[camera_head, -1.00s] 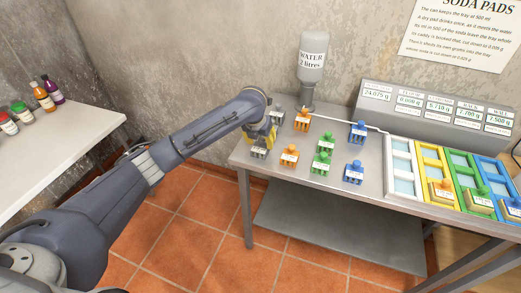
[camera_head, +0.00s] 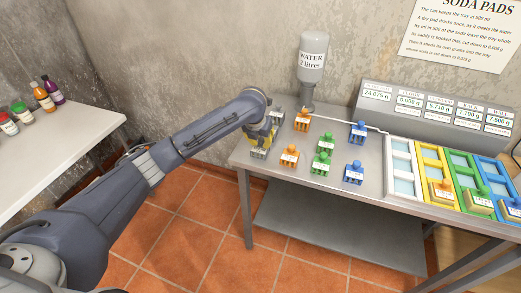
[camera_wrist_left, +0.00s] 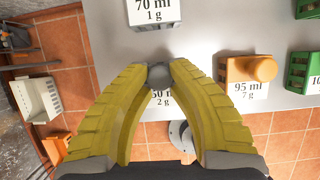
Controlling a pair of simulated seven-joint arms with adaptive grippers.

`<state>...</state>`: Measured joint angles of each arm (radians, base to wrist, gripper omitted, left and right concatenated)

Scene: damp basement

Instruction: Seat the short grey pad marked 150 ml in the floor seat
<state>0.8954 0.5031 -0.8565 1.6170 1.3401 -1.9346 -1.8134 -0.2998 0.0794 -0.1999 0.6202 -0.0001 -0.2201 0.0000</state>
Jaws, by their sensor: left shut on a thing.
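My left gripper (camera_head: 264,139) is at the left end of the metal table. It is shut on the knob of a short grey pad (camera_head: 258,153). In the left wrist view, the yellow fingers (camera_wrist_left: 160,70) close around the round grey knob (camera_wrist_left: 160,77). The pad's label (camera_wrist_left: 162,97) is partly hidden by the fingers and reads "50 ml, 2 g". Whether the pad touches the table is unclear. The white seat (camera_head: 391,175) at the left of the seat row is empty; its display reads 0.000 g. My right gripper is not in view.
Another grey pad (camera_wrist_left: 152,12), its label showing "70 ml", stands behind. Orange (camera_head: 289,153), green (camera_head: 321,165) and blue (camera_head: 354,172) pads stand rightward on the table. A water bottle (camera_head: 312,60) and thin pipe (camera_head: 345,118) are at the back. Yellow, green and blue seats hold pads.

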